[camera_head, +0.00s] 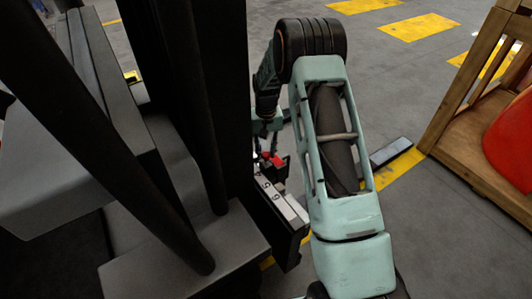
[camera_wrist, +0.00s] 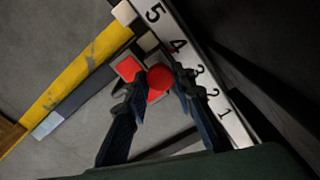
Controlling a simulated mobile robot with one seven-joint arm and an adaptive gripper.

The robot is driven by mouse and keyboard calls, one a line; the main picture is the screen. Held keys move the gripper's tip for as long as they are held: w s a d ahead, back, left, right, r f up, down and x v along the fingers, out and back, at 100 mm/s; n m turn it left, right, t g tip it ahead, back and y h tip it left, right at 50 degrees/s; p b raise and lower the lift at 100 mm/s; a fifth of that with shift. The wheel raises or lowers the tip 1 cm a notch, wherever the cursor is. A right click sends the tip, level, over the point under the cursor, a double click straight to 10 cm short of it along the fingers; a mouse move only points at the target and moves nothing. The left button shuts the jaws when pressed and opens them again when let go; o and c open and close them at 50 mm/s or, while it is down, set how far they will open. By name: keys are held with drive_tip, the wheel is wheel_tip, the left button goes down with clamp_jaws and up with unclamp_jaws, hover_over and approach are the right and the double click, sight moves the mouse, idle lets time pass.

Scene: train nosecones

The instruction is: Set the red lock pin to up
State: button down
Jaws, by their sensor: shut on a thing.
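The red lock pin (camera_wrist: 160,78) has a round red head and sits beside a numbered white scale (camera_wrist: 196,75) in the wrist view. A square red part (camera_wrist: 128,68) is just left of it. My gripper (camera_wrist: 158,88) has one dark finger on each side of the round head and is shut on the pin. The pin's lower part is hidden by the fingers. In the head view the red parts (camera_head: 271,160) are small, at the end of the dark fork carriage, and my gripper is partly hidden behind them and my arm.
A dark forklift mast (camera_head: 205,110) and grey body fill the left. A wooden crate (camera_head: 480,120) with an orange-red object (camera_head: 512,140) stands at the right. Open grey floor with yellow markings (camera_head: 418,27) lies behind.

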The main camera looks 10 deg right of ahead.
wheel_tip(320, 180, up, 2)
drive_tip(key=c, duration=1.6)
unclamp_jaws()
wheel_tip(320, 180, up, 12)
drive_tip(key=shift+w, duration=0.1)
